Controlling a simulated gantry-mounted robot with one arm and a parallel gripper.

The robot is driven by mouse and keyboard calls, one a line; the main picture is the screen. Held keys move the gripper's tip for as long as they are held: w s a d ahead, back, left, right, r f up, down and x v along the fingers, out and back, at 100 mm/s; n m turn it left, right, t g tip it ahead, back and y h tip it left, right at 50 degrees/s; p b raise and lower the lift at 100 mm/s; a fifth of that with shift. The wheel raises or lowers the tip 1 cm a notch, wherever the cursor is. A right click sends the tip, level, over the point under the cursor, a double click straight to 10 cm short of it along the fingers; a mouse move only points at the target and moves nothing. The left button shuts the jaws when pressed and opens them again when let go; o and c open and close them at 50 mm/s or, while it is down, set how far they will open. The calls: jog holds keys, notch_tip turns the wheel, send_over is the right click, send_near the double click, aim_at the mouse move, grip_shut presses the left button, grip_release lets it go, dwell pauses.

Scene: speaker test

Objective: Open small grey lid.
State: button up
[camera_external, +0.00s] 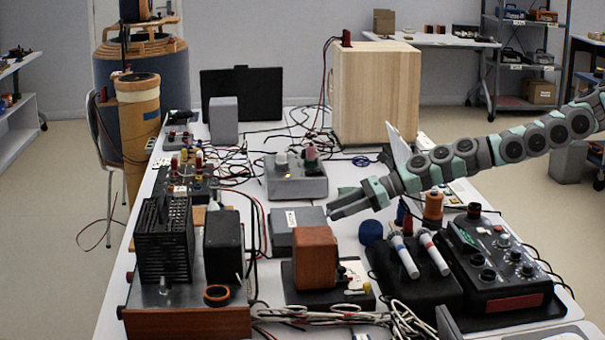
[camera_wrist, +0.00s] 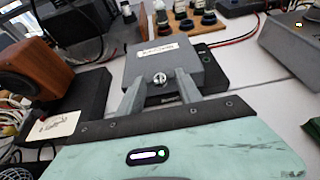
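The small grey lid (camera_external: 297,218) is a flat grey slab with a white label, in the middle of the table in the external view. In the wrist view, the lid (camera_wrist: 185,60) lies straight ahead and looks closed on a darker box (camera_wrist: 209,62). A silver round knob (camera_wrist: 160,79) shows at its near edge. My gripper (camera_external: 332,209) comes from the right and is just right of the lid. In the wrist view, my gripper (camera_wrist: 160,88) is open, with one finger on each side of the knob. I cannot tell whether the fingers touch anything.
A wooden cube on a black base (camera_external: 315,258) stands in front of the lid. A grey control box (camera_external: 297,181) is behind it. A blue ball (camera_external: 371,232) and a black device with white-handled microphones (camera_external: 415,280) are to the right. Loose cables lie around.

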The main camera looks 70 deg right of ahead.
grip_shut()
dwell(1.2)
